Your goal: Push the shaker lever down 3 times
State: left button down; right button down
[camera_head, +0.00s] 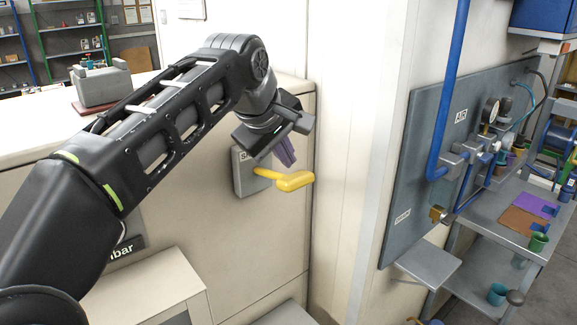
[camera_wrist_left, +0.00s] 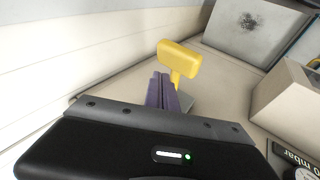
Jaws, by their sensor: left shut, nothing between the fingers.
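The yellow shaker lever (camera_head: 291,181) sticks out from a grey mounting plate (camera_head: 243,180) on the beige cabinet front. Its handle lies roughly level in the head view. My left gripper (camera_head: 286,158) is shut and empty, its purple fingers pointing down just above the lever. The wrist view shows the shut fingers (camera_wrist_left: 163,90) close to the yellow handle (camera_wrist_left: 179,59). I cannot tell whether the fingers touch the handle. Part of the plate is hidden behind my left gripper. My right gripper is not in view.
A beige wall corner (camera_head: 365,150) stands right of the lever. Beyond it are a grey air panel (camera_head: 400,225) with blue pipes and a shelf cart (camera_head: 492,215). A grey device (camera_head: 103,84) sits on the cabinet top. A beige box (camera_head: 150,290) juts out lower left.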

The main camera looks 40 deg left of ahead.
aim_at(277, 176)
pick_arm(q)
jog(key=shift+r, duration=0.2)
jog(key=shift+a, duration=0.2)
jog(key=shift+w+a+r+p, duration=0.1)
jog(key=shift+a+r+p, duration=0.05)
jog(key=shift+r+p, duration=0.45)
jog(key=shift+a+r+p, duration=0.1)
jog(key=shift+r+p, duration=0.4)
jog(key=shift+r, duration=0.15)
jog(key=shift+w+a+r, duration=0.1)
jog(key=shift+a+r, duration=0.1)
jog(key=shift+r, duration=0.35)
jog(key=shift+a+r, duration=0.15)
jog(key=shift+r, duration=0.4)
dwell(0.8)
jog(key=r, duration=0.1)
jog(key=a+r, duration=0.1)
jog(key=r, duration=0.1)
jog(key=shift+w+a+r, duration=0.1)
jog(key=shift+w+r, duration=0.05)
jog(key=shift+r, duration=0.15)
jog(key=shift+f, duration=0.1)
